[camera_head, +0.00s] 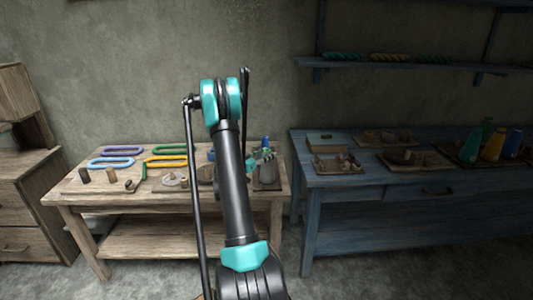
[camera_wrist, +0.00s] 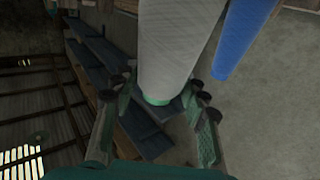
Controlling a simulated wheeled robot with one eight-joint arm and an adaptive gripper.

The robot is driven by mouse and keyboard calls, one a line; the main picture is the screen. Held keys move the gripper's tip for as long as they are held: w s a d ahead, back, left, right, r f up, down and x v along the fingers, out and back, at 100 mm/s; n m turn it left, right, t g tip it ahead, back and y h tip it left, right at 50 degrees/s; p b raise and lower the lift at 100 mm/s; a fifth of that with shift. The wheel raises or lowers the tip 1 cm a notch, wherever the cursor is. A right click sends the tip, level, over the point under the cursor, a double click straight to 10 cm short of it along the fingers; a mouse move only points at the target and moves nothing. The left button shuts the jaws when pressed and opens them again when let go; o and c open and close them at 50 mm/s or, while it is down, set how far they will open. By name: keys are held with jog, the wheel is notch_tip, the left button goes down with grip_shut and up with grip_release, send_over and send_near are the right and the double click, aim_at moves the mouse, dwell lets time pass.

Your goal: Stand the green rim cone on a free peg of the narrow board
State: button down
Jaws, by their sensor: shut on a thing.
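In the wrist view my gripper (camera_wrist: 162,96) is shut on the green rim cone (camera_wrist: 172,45). The cone is pale grey and has a green band at the end nearest the camera. Its far end runs out of the picture. In the head view my gripper (camera_head: 254,161) is over the right end of the wooden table, partly behind my arm.
A blue cone (camera_wrist: 242,38) stands beside the held one in the wrist view, a small gap apart. The wooden table (camera_head: 75,190) carries coloured loops and small wooden parts. A blue table (camera_head: 345,195) with trays and coloured cones (camera_head: 492,145) stands to the right.

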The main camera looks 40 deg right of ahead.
jog(key=c, duration=0.7)
grip_release()
jog(key=shift+c, duration=0.2)
jog(key=s+a, duration=0.1)
jog(key=a, duration=1.1)
jog(key=shift+s, duration=0.4)
